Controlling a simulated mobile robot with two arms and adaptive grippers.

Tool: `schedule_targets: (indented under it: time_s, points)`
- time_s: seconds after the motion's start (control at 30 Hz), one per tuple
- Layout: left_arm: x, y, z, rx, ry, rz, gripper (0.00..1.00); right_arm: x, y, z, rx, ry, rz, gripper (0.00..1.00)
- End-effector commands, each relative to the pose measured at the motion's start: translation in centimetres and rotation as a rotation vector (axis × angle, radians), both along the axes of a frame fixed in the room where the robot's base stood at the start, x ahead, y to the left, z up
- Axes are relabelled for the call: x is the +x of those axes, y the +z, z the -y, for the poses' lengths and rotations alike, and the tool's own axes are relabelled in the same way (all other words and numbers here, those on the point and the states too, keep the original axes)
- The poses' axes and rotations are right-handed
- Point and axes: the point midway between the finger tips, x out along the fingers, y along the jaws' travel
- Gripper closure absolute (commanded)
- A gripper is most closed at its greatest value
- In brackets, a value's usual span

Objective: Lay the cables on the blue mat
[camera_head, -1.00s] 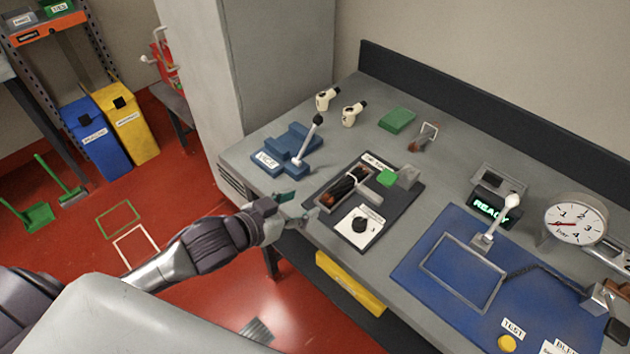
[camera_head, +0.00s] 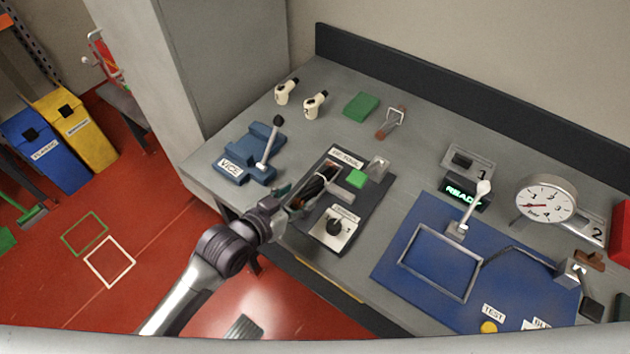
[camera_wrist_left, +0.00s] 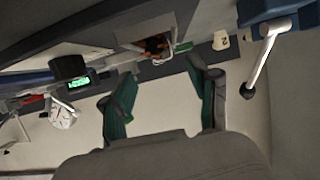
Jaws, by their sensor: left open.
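The blue mat (camera_head: 400,262) lies on the right half of the bench, with a grey rectangular frame and a white-knobbed lever on it. Dark cables with reddish ends (camera_head: 313,187) lie in a grey tray on a dark panel left of the mat; they also show near the top of the left wrist view (camera_wrist_left: 155,44). My left gripper (camera_head: 283,200) is at the front edge of that tray, partly hidden by its own wrist. In the left wrist view its two green-padded fingers (camera_wrist_left: 160,95) are apart with nothing between them. My right gripper is not in view.
A blue vice (camera_head: 250,158) stands left of the tray. A green block (camera_head: 361,105) and two cream fittings are behind. A round gauge (camera_head: 546,199) and a lit READY display (camera_head: 466,193) stand behind the mat.

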Motion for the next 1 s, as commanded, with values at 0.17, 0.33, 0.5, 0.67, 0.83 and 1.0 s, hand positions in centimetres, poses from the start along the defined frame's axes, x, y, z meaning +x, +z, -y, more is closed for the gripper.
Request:
schedule_targets:
  time_s: [0.17,0.33,0.5,0.67,0.83,1.0]
  points:
    - [1.3,-0.3,0.9,-0.001,0.0,0.0,0.4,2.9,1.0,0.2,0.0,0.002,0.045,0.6]
    - [3.3,-1.3,2.2,-0.001,0.0,-0.001,0.4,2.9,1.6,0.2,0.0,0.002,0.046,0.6]
    - [4.1,-1.9,2.8,-0.001,0.0,0.0,0.4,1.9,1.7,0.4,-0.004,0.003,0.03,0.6]
    - [4.1,-2.0,2.8,-0.001,0.0,-0.001,0.4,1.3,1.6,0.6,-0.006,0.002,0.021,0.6]
    - [4.1,-2.0,2.8,0.0,0.0,0.0,0.61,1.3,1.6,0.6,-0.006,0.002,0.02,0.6]
    - [4.1,-2.0,2.8,0.0,0.0,0.0,0.9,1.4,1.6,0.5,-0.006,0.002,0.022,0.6]
